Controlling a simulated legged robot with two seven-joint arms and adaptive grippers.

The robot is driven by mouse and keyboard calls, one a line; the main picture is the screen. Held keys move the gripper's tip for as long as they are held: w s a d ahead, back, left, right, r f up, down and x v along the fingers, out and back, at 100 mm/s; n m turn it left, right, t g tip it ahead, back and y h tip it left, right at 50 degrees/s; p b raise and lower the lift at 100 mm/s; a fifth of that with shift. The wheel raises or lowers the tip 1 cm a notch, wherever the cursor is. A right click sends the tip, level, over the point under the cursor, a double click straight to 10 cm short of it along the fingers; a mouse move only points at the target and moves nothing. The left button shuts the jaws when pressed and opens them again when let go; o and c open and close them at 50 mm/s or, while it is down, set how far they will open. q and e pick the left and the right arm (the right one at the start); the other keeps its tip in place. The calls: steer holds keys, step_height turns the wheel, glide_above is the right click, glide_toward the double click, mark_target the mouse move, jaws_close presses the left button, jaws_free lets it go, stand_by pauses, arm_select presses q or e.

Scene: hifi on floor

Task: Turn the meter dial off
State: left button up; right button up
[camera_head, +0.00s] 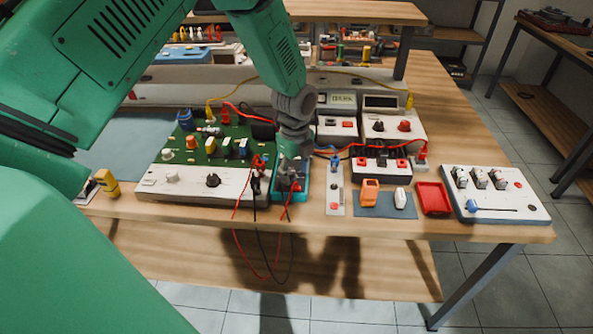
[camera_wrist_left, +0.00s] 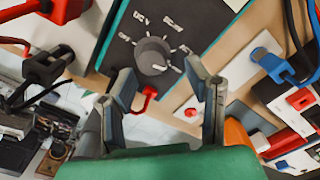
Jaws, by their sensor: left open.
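The meter is a dark-faced box with a teal rim (camera_head: 304,190), near the front edge of the workbench. In the left wrist view its dark face (camera_wrist_left: 190,28) carries white markings around a round grey dial (camera_wrist_left: 152,55). A short pale mark on the dial points to the lower right in that view. My left gripper (camera_head: 291,178) is over the meter and hides most of it in the head view. In the left wrist view the gripper (camera_wrist_left: 165,84) is open, its fingers apart on either side below the dial, with nothing between them gripped. My right gripper is out of view.
A green circuit board (camera_head: 215,150) with knobs stands left of the meter. A red plug (camera_wrist_left: 148,93) sits at the meter's near side. Red and black cables hang over the bench edge. A white switch strip (camera_head: 335,190), an orange meter (camera_head: 369,192) and a red tray (camera_head: 433,198) lie right.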

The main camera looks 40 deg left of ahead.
arm_select(q)
steer(key=shift+a+f, duration=0.1)
steer(key=shift+a, duration=0.35)
steer(key=shift+c, duration=0.4)
steer(key=shift+a+f, duration=0.2)
steer(key=shift+a, duration=0.6)
jaws_close()
steer(key=shift+a, duration=0.1)
steer(key=shift+d, duration=0.55)
steer(key=shift+d+r, duration=0.15)
steer(key=shift+d, duration=0.1)
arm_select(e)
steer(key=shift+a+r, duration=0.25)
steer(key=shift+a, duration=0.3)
arm_select(q)
steer(key=shift+a, duration=0.15)
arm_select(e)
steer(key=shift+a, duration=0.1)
